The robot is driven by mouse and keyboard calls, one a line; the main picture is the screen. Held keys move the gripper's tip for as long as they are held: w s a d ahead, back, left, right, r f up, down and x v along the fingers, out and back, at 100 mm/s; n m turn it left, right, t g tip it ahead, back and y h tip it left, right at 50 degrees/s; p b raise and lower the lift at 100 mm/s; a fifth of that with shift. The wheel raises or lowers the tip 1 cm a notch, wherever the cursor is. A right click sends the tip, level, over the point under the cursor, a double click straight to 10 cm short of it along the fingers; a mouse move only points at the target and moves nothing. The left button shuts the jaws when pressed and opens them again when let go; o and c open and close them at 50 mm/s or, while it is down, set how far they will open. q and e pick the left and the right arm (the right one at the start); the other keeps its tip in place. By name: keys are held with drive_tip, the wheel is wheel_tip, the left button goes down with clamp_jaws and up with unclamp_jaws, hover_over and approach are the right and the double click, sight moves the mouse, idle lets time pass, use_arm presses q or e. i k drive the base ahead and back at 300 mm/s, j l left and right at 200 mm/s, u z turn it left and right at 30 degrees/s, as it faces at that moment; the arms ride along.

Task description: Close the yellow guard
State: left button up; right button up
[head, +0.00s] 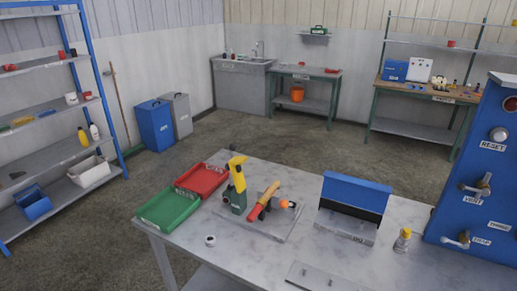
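A yellow part (237,165) stands raised and tilted at the top of a dark green device on the grey table. It looks like the yellow guard in an open position, but it is small and I cannot be sure. More yellow shows lower down, on the dark green body (236,199). A red and orange-yellow piece (263,200) lies slanted just to the right, on the same grey plate (276,224). Neither of my grippers is in view.
A green tray (169,209) and a red tray (201,180) lie left of the device. A blue-lidded box (357,191), a small yellow-topped bottle (403,240) and a blue control panel (482,195) stand to the right. The table (270,265) has bare room in front.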

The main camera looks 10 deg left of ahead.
sight(234, 165)
drive_tip(key=j+z, duration=0.25)
drive_tip(key=z, duration=0.25)
drive_tip(key=i+j+z, duration=0.1)
drive_tip(key=j+z, duration=0.2)
drive_tip(key=z, duration=0.15)
drive_tip(key=j+z, duration=0.2)
drive_tip(key=j, duration=0.3)
drive_tip(key=k+j+z, duration=0.1)
drive_tip(key=j+z, duration=0.15)
drive_tip(key=j, duration=0.25)
drive_tip(key=k+j, duration=0.1)
drive_tip(key=j, duration=0.25)
drive_tip(key=j+z, duration=0.15)
drive_tip(key=j, duration=0.2)
drive_tip(key=k+j, duration=0.15)
drive_tip(key=j, duration=0.2)
drive_tip(key=k+j, duration=0.1)
drive_tip(key=j, duration=0.35)
drive_tip(key=k+j, duration=0.1)
drive_tip(key=j, duration=0.4)
drive_tip(key=k+j, duration=0.15)
drive_tip(key=j, duration=0.3)
drive_tip(key=k+j+z, duration=0.1)
drive_tip(key=j, duration=0.4)
drive_tip(key=z, duration=0.6)
